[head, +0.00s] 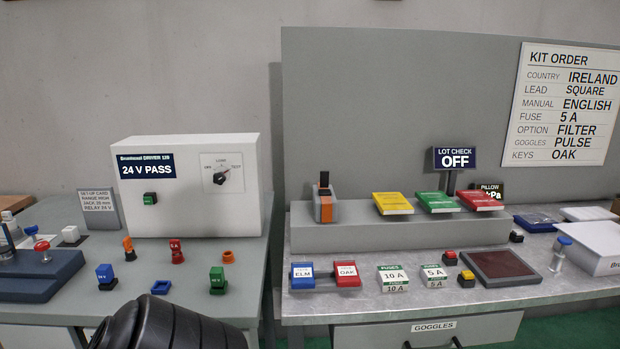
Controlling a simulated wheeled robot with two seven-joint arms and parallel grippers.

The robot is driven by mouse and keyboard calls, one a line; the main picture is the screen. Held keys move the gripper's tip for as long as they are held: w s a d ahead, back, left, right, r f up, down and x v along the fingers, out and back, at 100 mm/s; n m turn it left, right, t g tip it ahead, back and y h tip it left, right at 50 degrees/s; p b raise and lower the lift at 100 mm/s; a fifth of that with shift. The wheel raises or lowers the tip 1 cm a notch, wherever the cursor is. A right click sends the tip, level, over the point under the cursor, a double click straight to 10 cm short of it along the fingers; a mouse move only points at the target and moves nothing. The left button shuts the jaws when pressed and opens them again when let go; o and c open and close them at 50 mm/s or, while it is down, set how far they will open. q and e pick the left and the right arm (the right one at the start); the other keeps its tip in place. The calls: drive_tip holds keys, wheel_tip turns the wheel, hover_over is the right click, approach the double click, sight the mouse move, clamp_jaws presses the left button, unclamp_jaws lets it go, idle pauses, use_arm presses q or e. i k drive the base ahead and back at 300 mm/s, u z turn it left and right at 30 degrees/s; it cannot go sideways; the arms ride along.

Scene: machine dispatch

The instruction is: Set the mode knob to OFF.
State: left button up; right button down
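The mode knob (220,178) is a small dark knob on a white dial plate (222,162) on the front of the white tester box (190,215). Its pointer appears to aim up and right, toward the label that reads TEST. Another label stands above the knob and one at its left; both are too small to read surely. The box's dark display (147,166) reads 24 V PASS. Neither gripper can be made out. A black rounded part of my own arm fills the bottom left of the view, below the box.
Several coloured plugs, including a red one (177,251) and a green one (217,281), stand before the box. A set-up card (100,209) stands at its left. A gap separates this table from the right bench (410,313). The space directly before the dial looks clear.

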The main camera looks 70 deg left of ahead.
sight(219, 178)
drive_tip(key=z, duration=0.1)
drive_tip(key=k, duration=1.1)
drive_tip(key=u, duration=0.05)
